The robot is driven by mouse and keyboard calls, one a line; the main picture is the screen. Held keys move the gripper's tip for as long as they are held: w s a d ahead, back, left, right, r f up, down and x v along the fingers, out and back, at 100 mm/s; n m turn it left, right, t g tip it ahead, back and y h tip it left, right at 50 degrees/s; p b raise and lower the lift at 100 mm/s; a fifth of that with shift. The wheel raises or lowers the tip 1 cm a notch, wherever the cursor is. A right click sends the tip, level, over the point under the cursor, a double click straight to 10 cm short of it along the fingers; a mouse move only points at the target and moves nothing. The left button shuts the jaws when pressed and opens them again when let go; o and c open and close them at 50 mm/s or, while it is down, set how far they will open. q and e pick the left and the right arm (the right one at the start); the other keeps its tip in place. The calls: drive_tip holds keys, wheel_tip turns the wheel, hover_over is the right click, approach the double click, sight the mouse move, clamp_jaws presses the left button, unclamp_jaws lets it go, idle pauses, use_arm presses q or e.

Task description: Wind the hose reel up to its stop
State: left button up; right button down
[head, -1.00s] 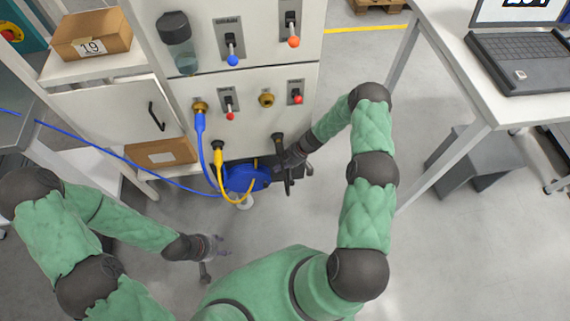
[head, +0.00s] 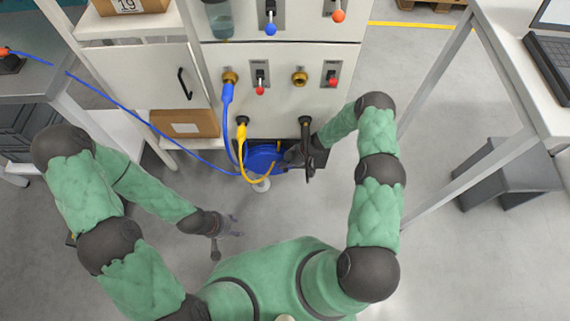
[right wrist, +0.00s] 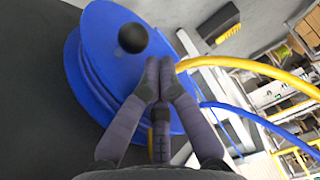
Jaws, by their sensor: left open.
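The blue hose reel (head: 262,157) sits low in an opening at the foot of the white panel. In the right wrist view its blue flange (right wrist: 100,50) fills the upper left, with a round black knob (right wrist: 132,38) on its face. My right gripper (right wrist: 160,72) is at the reel with its fingertips together, just beside and below the knob; I see nothing clearly held between them. A yellow hose (head: 242,150) runs from the panel to the reel and shows behind the fingertips. My left gripper (head: 236,226) is open and empty above the floor, left of the reel.
A blue hose (head: 228,110) hangs from a brass fitting, and a blue line (head: 120,103) stretches left to a bench. A cardboard box (head: 185,124) stands left of the reel. A white table (head: 520,70) is at the right. Floor between is clear.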

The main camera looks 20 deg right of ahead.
drive_tip(key=shift+s+d+f+b, duration=0.2)
drive_tip(key=shift+d+f+b, duration=0.2)
drive_tip(key=shift+f+b, duration=0.35)
use_arm(q)
drive_tip(key=shift+a+f, duration=0.1)
drive_tip(key=shift+f, duration=0.6)
use_arm(e)
drive_tip(key=shift+r, duration=0.1)
